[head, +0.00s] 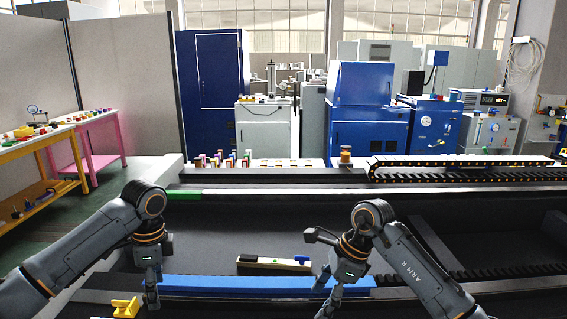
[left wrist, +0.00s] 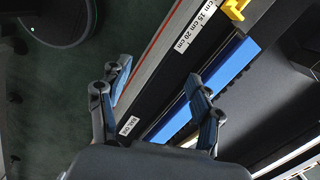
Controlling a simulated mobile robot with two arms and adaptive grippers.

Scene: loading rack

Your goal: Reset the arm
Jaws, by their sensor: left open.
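My left gripper (head: 152,293) hangs pointing down at the left end of a long blue strip (head: 240,284). In the left wrist view the fingers of my left gripper (left wrist: 158,85) are spread wide with nothing between them. The blue strip (left wrist: 228,66) runs diagonally there, partly behind the right finger. My right gripper (head: 330,297) points down near the strip's right end. Its fingers are small, and I cannot tell whether they are open or shut.
A yellow piece (head: 125,307) lies left of my left gripper. A pale tray with a dark and a blue item (head: 272,262) lies behind the blue strip. A cable chain (head: 450,178) runs along the back right. A yellow table (head: 45,146) stands far left.

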